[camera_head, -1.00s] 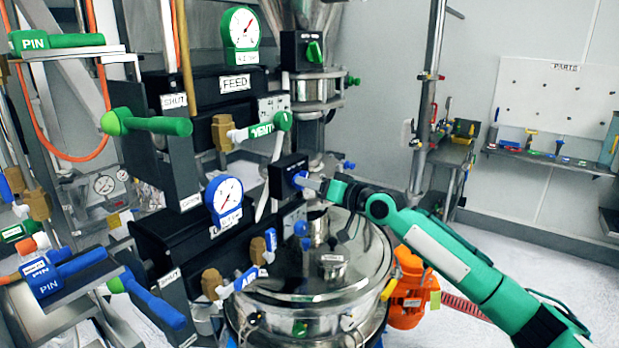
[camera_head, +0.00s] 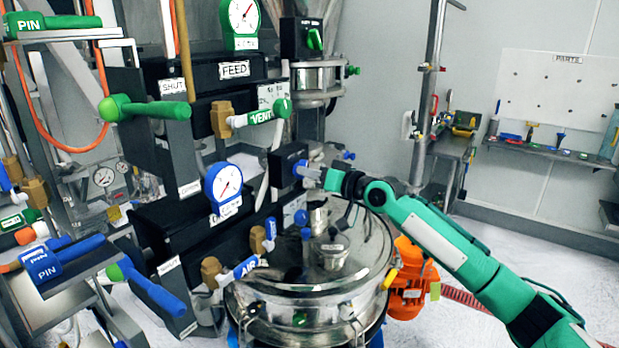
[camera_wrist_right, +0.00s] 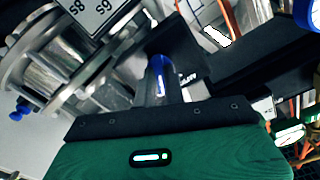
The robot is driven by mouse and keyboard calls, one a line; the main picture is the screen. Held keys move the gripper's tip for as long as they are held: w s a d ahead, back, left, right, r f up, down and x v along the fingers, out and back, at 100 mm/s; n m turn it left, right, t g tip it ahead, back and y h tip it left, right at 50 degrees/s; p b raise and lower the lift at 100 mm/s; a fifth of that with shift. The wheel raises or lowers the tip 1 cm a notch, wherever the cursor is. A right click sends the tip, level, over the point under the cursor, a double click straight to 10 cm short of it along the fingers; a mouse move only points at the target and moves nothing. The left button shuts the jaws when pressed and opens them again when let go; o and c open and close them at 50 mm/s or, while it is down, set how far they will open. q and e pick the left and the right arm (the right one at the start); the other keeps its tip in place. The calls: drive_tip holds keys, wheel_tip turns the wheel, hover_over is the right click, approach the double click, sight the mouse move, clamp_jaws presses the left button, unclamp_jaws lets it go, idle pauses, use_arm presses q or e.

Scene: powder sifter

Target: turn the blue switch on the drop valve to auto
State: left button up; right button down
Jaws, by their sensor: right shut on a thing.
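The blue switch (camera_wrist_right: 158,72) sits on the face of a black box (camera_head: 286,160), the drop valve's control box, beside the blue-rimmed gauge. In the head view the switch is mostly hidden by my right gripper (camera_head: 312,174), which reaches it from the right. In the wrist view the blue knob stands between the fingers of my right gripper (camera_wrist_right: 160,92), and they are shut on it. Lettering beside the knob is too small and partly covered, so its setting cannot be read. My left gripper is not in view.
A similar black box with a green switch (camera_head: 315,39) is above. The VENT handle (camera_head: 266,112) and blue-rimmed gauge (camera_head: 223,187) are to the left. A steel vessel lid (camera_head: 320,270) lies below the gripper. An orange motor (camera_head: 408,285) stands below my right arm.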

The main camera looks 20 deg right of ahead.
drive_tip(key=shift+n+b, duration=5.5)
drive_tip(key=shift+b, duration=0.1)
drive_tip(key=c, duration=1.5)
unclamp_jaws()
drive_tip(key=shift+s+d, duration=0.1)
